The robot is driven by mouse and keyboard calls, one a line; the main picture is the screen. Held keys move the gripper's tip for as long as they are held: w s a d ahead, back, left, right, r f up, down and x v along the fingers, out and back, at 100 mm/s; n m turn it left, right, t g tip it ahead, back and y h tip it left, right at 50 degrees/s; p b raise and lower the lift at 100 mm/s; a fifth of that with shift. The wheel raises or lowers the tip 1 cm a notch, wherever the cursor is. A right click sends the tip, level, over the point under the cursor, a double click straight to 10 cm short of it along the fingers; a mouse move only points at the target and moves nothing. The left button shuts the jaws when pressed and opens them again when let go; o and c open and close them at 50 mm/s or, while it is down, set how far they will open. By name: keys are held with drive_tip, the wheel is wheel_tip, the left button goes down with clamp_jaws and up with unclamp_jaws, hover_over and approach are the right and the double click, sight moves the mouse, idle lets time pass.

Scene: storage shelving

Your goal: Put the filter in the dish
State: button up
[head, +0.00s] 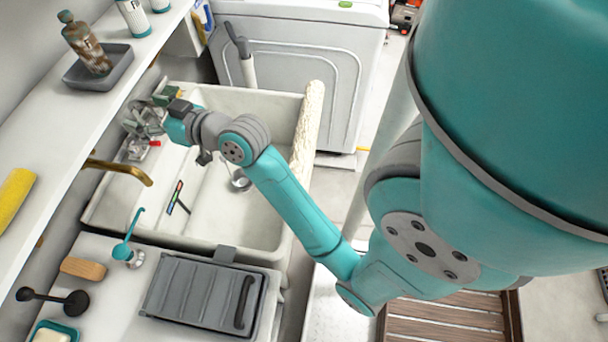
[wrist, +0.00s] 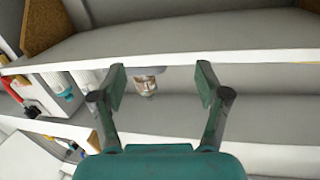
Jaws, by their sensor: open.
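My gripper (wrist: 162,82) is open, with nothing between its fingers in the wrist view. In the head view it is over the far left part of the sink, partly hidden by my wrist. A small round metal piece (head: 240,182), which looks like a sink filter, lies in the white sink, well to the right of my gripper. A grey dish (head: 73,78) stands on the shelf at upper left with a brown bottle (head: 88,45) in it. A second, teal dish (head: 70,331) holding a pale block is at the bottom left. I cannot tell which dish is meant.
The white sink (head: 285,232) has a brass faucet (head: 125,172) on its left and a small dark brush-like tool (head: 177,198) inside. A grey rack (head: 205,295) lies on the near counter. The wall shelf (head: 65,115) runs along the left. The wrist view faces shelf boards (wrist: 190,45).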

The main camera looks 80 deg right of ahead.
drive_tip(key=s+a+f+g, duration=0.2)
drive_tip(key=s+a+f, duration=0.9)
drive_tip(key=s+f, duration=0.35)
drive_tip(key=s+a+n+y, duration=0.1)
drive_tip(key=s+a, duration=0.1)
drive_tip(key=s, duration=0.5)
drive_tip(key=s+a+f+n+y, duration=0.1)
drive_tip(key=s+a, duration=0.2)
drive_tip(key=s, duration=0.4)
drive_tip(key=s+a+n, duration=0.1)
drive_tip(key=s+a, duration=0.1)
drive_tip(key=s, duration=0.5)
drive_tip(key=shift+a+f+y, duration=0.15)
drive_tip(key=shift+a+y, duration=0.15)
drive_tip(key=shift+y, duration=0.1)
